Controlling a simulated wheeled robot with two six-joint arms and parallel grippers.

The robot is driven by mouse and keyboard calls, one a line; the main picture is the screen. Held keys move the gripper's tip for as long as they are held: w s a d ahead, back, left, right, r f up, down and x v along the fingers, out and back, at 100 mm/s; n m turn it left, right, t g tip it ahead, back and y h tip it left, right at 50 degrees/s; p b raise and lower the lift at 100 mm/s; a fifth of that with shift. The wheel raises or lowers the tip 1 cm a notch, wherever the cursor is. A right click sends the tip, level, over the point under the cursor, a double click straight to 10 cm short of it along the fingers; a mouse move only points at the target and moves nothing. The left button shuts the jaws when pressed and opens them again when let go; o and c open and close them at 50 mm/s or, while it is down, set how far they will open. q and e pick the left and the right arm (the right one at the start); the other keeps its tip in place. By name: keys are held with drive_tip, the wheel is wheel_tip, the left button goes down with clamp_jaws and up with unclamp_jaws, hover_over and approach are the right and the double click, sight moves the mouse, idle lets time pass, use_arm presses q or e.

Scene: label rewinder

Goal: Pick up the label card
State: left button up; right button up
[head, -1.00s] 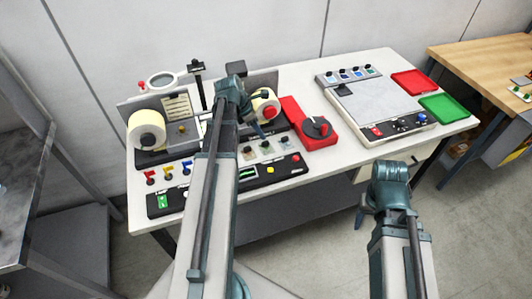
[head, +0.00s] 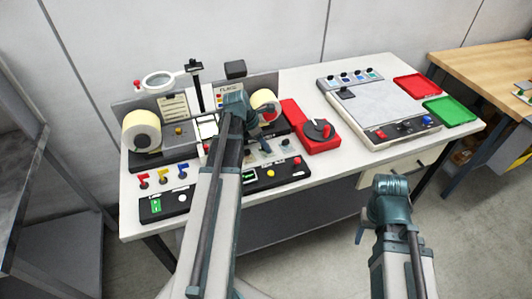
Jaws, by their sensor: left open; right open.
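A cream card with printed lines (head: 174,107) stands upright against the rewinder's back panel, beside the left label roll. A smaller pale card (head: 207,128) shows just left of my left wrist; I cannot tell which of the two is the label card. My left gripper (head: 264,146) is open, over the right half of the rewinder, to the right of both cards. Its arm hides part of the rewinder's middle. My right gripper (head: 361,227) is open and empty in front of the table, far from the cards.
The rewinder carries a left label roll (head: 142,132) and a right roll (head: 265,102). A magnifier ring (head: 158,80) and a post (head: 196,85) rise behind. A red switch box (head: 318,136), a grey panel (head: 375,110), a red tray (head: 415,86) and a green tray (head: 447,111) stand to the right.

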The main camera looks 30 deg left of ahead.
use_arm(q)
drive_tip(key=shift+c, duration=0.2)
clamp_jaws()
drive_tip(key=shift+r, duration=0.25)
wheel_tip(320, 180, up, 10)
drive_tip(key=p, duration=1)
drive_tip(key=shift+f, duration=0.15)
